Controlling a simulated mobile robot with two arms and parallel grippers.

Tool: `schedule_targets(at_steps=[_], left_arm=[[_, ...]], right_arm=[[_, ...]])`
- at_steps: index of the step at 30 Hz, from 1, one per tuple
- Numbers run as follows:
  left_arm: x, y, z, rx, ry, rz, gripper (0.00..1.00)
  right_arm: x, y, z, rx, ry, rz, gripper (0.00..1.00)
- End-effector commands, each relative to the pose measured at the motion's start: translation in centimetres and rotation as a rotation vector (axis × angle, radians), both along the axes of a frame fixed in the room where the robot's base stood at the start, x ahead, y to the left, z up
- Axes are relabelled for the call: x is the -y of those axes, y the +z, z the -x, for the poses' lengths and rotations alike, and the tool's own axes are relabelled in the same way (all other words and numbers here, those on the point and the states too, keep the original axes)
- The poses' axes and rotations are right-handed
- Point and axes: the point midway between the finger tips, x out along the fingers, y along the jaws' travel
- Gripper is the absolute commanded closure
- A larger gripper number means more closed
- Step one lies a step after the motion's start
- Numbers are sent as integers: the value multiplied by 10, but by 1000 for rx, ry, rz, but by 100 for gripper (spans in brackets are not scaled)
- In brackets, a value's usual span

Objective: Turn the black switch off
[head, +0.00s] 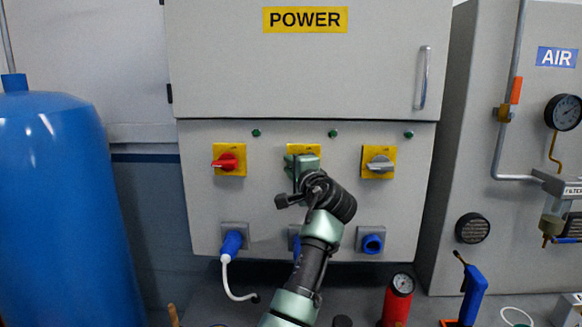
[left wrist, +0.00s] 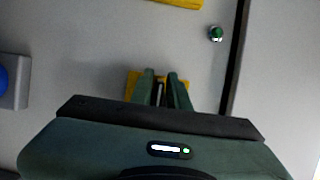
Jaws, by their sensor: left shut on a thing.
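The power cabinet (head: 205,210) carries a row of three rotary switches on yellow plates. The middle yellow plate (head: 304,149) is largely covered by my left gripper (head: 302,167), which is at its front. The black switch itself is hidden in the head view. In the left wrist view the left gripper's fingers (left wrist: 160,88) stand close together over the yellow plate (left wrist: 132,86), with a narrow dark shape (left wrist: 160,93) between them. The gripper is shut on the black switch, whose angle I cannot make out. My right gripper is not in view.
A red switch (head: 225,162) is on the left and a grey switch (head: 380,164) on the right, both close by. Green lamps (head: 332,134) sit above. A blue plug (head: 232,243) and a blue socket (head: 372,243) are below. A blue tank (head: 55,200) stands at left.

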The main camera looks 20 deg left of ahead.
Motion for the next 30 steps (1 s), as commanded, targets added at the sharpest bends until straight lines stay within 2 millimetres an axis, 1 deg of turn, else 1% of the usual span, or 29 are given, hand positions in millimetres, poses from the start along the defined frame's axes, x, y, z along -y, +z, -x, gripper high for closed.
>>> schedule_targets(at_steps=[1, 4, 5, 6, 7, 16, 19, 30], left_arm=[[0, -3, 0, -4, 1, 6, 100], [0, -3, 0, -4, 1, 6, 100], [0, -3, 0, -4, 1, 6, 78], [0, -3, 0, -3, 1, 5, 67], [0, -3, 0, -3, 1, 5, 62], [0, -1, 0, -1, 0, 2, 62], [5, -3, 5, -1, -1, 1, 62], [42, -4, 51, -2, -2, 4, 62]], right_arm=[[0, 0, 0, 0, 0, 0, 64], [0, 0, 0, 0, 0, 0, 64], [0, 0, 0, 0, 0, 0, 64], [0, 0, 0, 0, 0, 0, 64], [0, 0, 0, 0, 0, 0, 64], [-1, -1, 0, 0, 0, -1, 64], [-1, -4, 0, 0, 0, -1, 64], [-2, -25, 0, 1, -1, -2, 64]])
